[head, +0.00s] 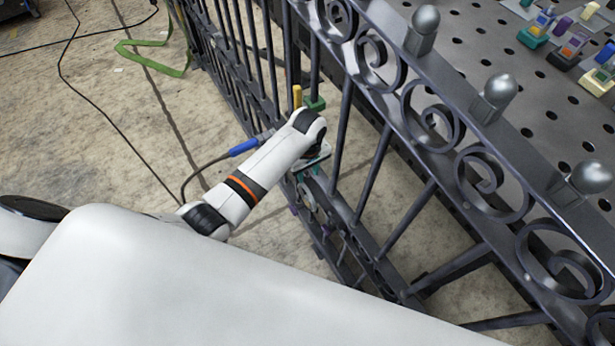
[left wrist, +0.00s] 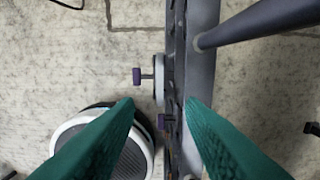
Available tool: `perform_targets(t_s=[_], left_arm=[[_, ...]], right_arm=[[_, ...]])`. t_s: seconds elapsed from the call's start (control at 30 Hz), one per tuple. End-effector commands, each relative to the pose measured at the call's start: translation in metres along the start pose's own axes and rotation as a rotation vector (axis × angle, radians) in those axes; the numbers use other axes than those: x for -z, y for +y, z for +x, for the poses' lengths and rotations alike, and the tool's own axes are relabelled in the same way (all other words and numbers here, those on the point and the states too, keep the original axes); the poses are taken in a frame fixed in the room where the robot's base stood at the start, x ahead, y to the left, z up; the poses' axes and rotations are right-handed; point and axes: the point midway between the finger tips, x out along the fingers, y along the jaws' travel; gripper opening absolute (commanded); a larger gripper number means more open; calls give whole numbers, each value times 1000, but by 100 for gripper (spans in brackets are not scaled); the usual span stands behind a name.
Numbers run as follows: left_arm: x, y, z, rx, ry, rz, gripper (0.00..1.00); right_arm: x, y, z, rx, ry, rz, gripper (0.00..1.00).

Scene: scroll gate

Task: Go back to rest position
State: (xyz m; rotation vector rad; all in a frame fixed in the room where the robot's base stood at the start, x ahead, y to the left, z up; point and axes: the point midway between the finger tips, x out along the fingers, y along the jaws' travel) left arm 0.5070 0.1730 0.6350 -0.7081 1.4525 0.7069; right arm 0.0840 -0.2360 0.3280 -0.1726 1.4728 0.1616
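The dark metal scroll gate (head: 490,108) runs diagonally through the head view, with curled ironwork and knobbed posts. My left arm reaches to its lower bars, and my left gripper (head: 302,176) is partly hidden by the wrist there. In the left wrist view my left gripper (left wrist: 160,102) has its two teal fingers spread apart. A gate rail (left wrist: 178,70) runs through the gap between the fingers; I see no clear contact. Small purple-handled fittings (left wrist: 137,76) sit beside this rail. My right gripper is out of view.
A blue-handled tool (head: 243,147) with a cable lies by my left forearm. A yellow piece (head: 297,97) and a green piece (head: 316,104) are on the gate just beyond the wrist. A perforated table (head: 520,130) holds several coloured items. A green strap (head: 160,58) lies on the floor.

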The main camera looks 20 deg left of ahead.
Motion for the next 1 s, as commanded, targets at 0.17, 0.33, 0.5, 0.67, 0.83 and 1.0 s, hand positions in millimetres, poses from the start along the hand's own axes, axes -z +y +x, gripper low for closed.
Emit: perform_targets(t_s=[0.17,0.33,0.5,0.67,0.83,1.0], left_arm=[[0,0,-12,-1,0,0,36],[0,0,-12,-1,0,-1,36],[0,0,-12,-1,0,-1,36],[0,0,-12,-1,0,-1,36],[3,7,2,-1,4,25,36],[20,46,72,9,3,169,36]], right_arm=[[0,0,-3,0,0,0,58],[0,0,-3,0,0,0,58],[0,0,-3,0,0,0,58],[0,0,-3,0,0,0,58],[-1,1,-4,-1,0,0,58],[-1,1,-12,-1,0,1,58]])
